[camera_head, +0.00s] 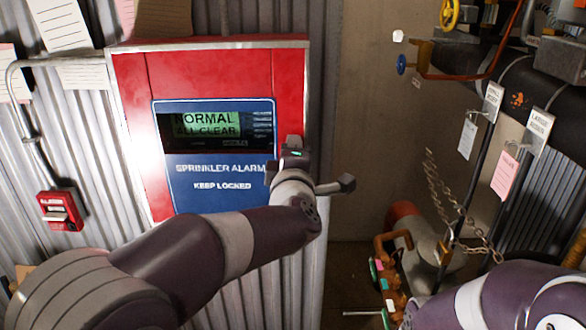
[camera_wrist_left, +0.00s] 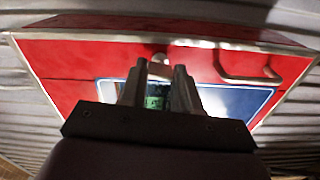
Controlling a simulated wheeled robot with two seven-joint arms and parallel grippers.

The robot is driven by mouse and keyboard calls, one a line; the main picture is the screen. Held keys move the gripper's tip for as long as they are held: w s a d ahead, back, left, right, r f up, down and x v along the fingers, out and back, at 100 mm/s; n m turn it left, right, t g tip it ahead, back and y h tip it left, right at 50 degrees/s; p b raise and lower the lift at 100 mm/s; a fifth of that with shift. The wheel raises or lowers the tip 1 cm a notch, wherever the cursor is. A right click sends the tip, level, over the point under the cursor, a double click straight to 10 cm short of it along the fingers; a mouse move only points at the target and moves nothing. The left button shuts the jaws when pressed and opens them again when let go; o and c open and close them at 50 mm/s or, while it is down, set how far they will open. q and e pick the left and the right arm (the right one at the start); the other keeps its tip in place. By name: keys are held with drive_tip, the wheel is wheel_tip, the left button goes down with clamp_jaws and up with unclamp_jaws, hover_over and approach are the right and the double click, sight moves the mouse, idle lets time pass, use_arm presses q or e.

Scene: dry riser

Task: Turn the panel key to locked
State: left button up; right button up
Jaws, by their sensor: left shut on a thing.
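The red alarm panel (camera_head: 215,62) is on the corrugated wall in the head view. Its display (camera_head: 207,125) reads "NORMAL ALL CLEAR", and the blue plate (camera_head: 210,170) below reads "SPRINKLER ALARM KEEP LOCKED". My left gripper (camera_head: 291,150) is at the panel's right edge. In the left wrist view, its fingers (camera_wrist_left: 160,72) reach to the red face (camera_wrist_left: 100,52) and are shut on a small pale piece (camera_wrist_left: 159,58), seemingly the panel key. The fingers hide most of it, so its turn angle cannot be told. My right arm shows at the lower right; its gripper is out of view.
A metal handle (camera_wrist_left: 248,75) stands out from the panel near the fingers. A small red alarm box (camera_head: 60,211) is on the wall at left. Pipes, a chain (camera_head: 440,190) and hanging tags (camera_head: 505,175) crowd the right side.

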use_arm(q)
drive_tip(key=shift+n+b, duration=0.7)
drive_tip(key=o, duration=1.1)
drive_tip(key=shift+c, duration=0.2)
drive_tip(key=s+b, duration=0.1)
drive_tip(key=s, duration=1.1)
drive_tip(key=shift+s, duration=0.35)
